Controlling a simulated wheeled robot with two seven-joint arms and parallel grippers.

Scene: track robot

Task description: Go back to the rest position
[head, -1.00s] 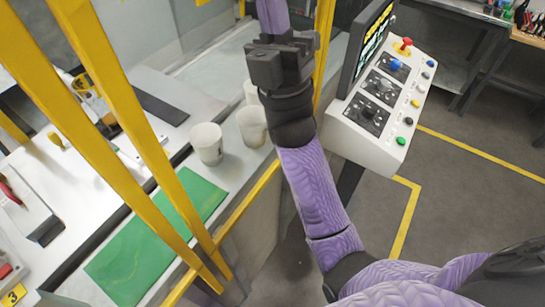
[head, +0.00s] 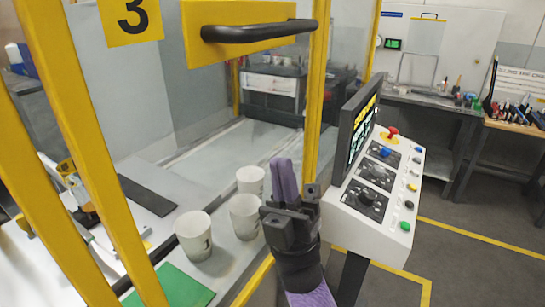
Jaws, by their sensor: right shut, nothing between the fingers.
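My right gripper (head: 284,172) is near the middle of the head view, in front of the control panel's left side. Its two purple fingers point up and are together with nothing between them. Its dark body hides part of the yellow frame and the panel's left edge. My right forearm runs down to the bottom edge of the view. My left gripper does not show.
A white control panel (head: 372,232) with buttons and a screen (head: 352,128) stands close right of the gripper. Yellow posts (head: 317,95) and a black door handle (head: 258,31) are near. White cups (head: 193,238) and a green mat (head: 172,288) are at left. Floor at right is clear.

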